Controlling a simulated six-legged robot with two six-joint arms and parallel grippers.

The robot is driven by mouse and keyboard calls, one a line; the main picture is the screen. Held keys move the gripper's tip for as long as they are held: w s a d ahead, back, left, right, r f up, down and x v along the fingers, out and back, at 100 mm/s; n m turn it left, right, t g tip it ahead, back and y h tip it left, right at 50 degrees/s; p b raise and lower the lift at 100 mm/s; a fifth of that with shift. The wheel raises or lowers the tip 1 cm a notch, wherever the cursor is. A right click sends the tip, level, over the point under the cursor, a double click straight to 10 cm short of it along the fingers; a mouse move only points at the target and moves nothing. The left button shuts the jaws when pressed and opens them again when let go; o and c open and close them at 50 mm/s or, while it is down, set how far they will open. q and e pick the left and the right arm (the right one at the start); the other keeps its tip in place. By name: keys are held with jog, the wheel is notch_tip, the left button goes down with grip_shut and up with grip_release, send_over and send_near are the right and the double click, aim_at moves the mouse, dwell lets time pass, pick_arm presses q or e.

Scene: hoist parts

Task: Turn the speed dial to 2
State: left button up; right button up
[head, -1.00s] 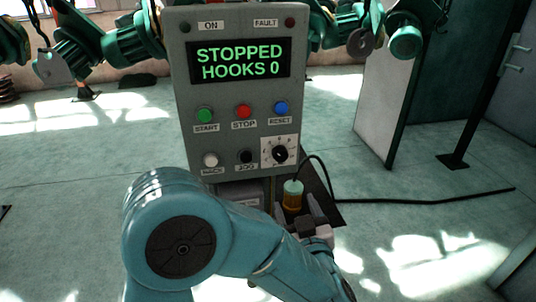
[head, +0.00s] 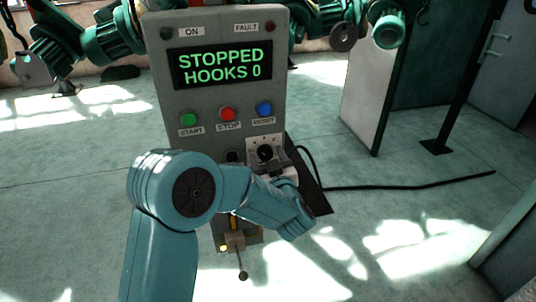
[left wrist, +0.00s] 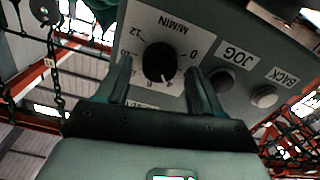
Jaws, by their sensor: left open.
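The speed dial is a black round knob (head: 265,152) on a white scale plate at the lower right of the grey control panel (head: 215,100). In the left wrist view the knob (left wrist: 160,62) shows close up and rotated, with numbers and "M/MIN" around it. Its white mark seems to point near the 4; the 2 is not clearly readable beside a finger. My left gripper (left wrist: 158,68) is open, one finger on each side of the knob; I cannot tell whether they touch it. In the head view my left gripper (head: 281,167) partly covers the plate. My right gripper is not in view.
The display (head: 221,65) reads STOPPED, HOOKS 0. Green START (head: 188,119), red STOP (head: 227,114) and blue RESET (head: 264,109) buttons sit above the dial. JOG (left wrist: 222,80) and BACK (left wrist: 264,97) buttons are beside it. A black cable (head: 400,187) lies on the floor.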

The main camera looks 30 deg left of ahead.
pick_arm(q)
jog(key=shift+w+a, duration=0.1)
jog(key=shift+w, duration=0.1)
jog(key=c, duration=1)
jog(key=shift+f+b, duration=0.2)
jog(key=shift+b, duration=0.45)
jog(key=shift+c, duration=0.2)
jog(key=n+b, duration=0.3)
jog(key=b, duration=0.1)
jog(key=n+b, duration=0.3)
jog(key=b, duration=0.1)
jog(key=shift+s+f+b, duration=0.15)
jog(key=shift+f+b, duration=0.05)
jog(key=shift+b, duration=0.2)
jog(key=shift+r+n+b, duration=0.25)
jog(key=shift+n+b, duration=0.65)
jog(key=shift+b, duration=0.2)
jog(key=o, duration=1)
jog(key=shift+o, duration=0.2)
